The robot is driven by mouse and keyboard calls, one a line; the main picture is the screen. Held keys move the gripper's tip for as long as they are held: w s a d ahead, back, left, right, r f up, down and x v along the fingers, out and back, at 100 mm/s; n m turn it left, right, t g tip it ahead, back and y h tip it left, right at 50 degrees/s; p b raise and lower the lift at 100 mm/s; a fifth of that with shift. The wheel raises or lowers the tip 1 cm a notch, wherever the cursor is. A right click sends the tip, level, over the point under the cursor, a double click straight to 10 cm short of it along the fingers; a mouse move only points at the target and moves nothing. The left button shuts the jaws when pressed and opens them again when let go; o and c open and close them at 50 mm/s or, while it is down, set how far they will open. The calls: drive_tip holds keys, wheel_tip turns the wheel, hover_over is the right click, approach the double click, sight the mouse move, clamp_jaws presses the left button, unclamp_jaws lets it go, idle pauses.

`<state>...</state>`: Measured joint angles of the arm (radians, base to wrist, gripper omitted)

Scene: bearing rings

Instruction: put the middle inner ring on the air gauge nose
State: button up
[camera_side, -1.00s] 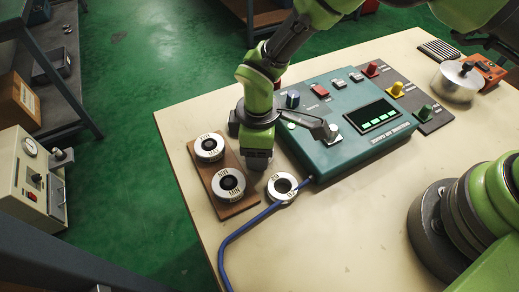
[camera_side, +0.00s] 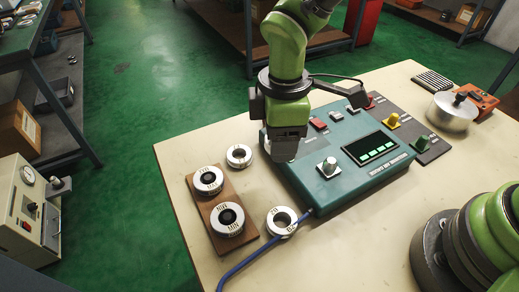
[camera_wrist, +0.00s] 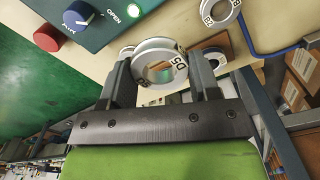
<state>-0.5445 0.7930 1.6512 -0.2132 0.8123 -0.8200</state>
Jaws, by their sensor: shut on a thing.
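In the side view the gripper is raised over the left edge of the teal gauge unit (camera_side: 340,196), and the held ring is mostly hidden. A short silvery post on a white plate (camera_side: 328,167), which looks like the air gauge nose, stands bare on the unit, right of the gripper. One loose ring (camera_side: 239,156) lies on the table behind left; another, marked B2 (camera_side: 282,221), lies in front by the blue hose.
A wooden board (camera_side: 216,203) carries two marked rings on dark posts at the table's left. The blue hose (camera_side: 243,264) crosses the front table. Coloured knobs (camera_side: 393,121) stand right of the unit. A metal pot-like container (camera_side: 453,113) is at the back right.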

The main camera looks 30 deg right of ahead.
sight(331, 161)
drive_tip(key=s+d+n, duration=0.1)
drive_tip(key=d, duration=0.1)
drive_tip(key=s+d+r+n, duration=0.1)
drive_tip(key=d, duration=0.2)
drive_tip(key=s+d+n, duration=0.2)
drive_tip(key=d, duration=0.1)
drive_tip(key=shift+r, duration=0.2)
drive_tip(key=shift+s+d+f, duration=0.15)
drive_tip(key=shift+s+d, duration=0.05)
drive_tip(key=shift+f, duration=1.8)
drive_tip(key=shift+f, duration=0.2)
drive_tip(key=shift+f, duration=0.8)
drive_tip(key=shift+f, duration=0.75)
drive_tip(key=o, duration=1.1)
